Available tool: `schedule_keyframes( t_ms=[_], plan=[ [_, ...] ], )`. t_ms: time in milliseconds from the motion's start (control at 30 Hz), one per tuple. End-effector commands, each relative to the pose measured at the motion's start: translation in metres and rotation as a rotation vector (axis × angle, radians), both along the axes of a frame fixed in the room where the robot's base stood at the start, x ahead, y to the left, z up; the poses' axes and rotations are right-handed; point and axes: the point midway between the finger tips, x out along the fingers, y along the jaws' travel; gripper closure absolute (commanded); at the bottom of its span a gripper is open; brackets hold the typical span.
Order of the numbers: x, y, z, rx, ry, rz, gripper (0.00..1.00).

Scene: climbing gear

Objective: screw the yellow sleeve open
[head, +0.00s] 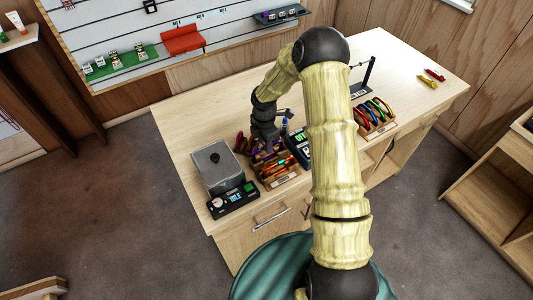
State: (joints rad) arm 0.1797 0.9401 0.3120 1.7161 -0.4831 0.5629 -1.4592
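No yellow sleeve can be made out for certain. A wooden tray (281,181) near the counter's front edge holds several small coloured pieces of gear, some orange and yellow, too small to tell apart. My gripper (266,143) is low over the counter just behind this tray, close to purple and red pieces. Its fingertips are too small and dark to show whether they are apart or hold anything. A small yellow item (427,82) lies at the counter's far right, well away from my gripper, beside a red one (434,75).
The wooden counter (190,117) carries a grey box (217,170), a black device (233,202) with a display, and a dark terminal (299,147). A second tray (377,128) of coloured carabiners and a black stand (369,75) are right of my arm. The counter's right part is mostly clear.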

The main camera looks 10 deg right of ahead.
Motion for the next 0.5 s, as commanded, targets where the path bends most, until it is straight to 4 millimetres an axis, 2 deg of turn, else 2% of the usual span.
schedule_keyframes(
  t_ms=[500],
  plan=[
    [0.001, 0.0, 0.016, 0.0, -0.003, 0.0, 0.6]
  ],
)
